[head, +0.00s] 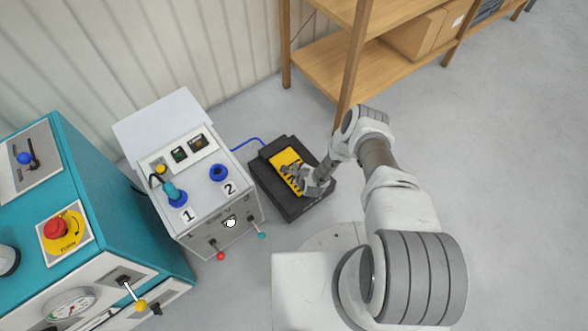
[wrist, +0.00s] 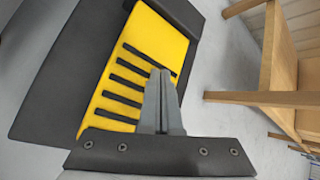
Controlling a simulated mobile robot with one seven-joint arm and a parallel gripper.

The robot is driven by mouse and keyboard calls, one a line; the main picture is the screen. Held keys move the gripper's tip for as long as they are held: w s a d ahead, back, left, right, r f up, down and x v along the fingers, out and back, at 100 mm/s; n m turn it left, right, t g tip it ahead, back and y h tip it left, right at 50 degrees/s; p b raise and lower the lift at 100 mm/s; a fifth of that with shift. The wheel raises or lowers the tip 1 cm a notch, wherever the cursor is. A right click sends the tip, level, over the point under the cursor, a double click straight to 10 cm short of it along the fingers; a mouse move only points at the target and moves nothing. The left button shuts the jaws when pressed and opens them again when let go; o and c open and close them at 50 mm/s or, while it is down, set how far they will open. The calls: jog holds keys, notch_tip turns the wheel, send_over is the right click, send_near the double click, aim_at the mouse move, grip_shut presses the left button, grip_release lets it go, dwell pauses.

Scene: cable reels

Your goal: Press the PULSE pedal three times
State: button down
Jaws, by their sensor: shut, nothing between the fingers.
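The pedal is a yellow plate (head: 284,160) with black ribs in a black housing (head: 305,207) on the floor, to the right of the white control box. No PULSE label is readable on it. My gripper (head: 299,190) is over the near part of the yellow plate in the head view and covers some of it. In the wrist view my gripper (wrist: 160,75) is shut and empty, its fingertips in front of the ribbed yellow plate (wrist: 150,45). I cannot tell whether the fingertips touch the plate or whether it is pushed down.
The white control box (head: 215,205) with two blue sockets stands left of the pedal, a blue cable (head: 248,143) running between them. A teal machine (head: 110,225) is at the far left. A wooden shelf (head: 345,75) stands behind. Floor at the right is clear.

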jog(key=shift+r+p, duration=1.8)
jog(key=shift+r, duration=0.75)
dwell(0.6)
jog(key=shift+r+b, duration=0.65)
jog(key=shift+r, duration=1.25)
notch_tip(320, 180, down, 7)
jog(key=b, duration=0.4)
jog(key=shift+r+b, duration=0.1)
jog(key=shift+b, duration=0.3)
jog(key=shift+w+f, duration=0.1)
jog(key=shift+f, duration=0.9)
jog(key=shift+f, duration=0.15)
jog(key=shift+f, duration=0.3)
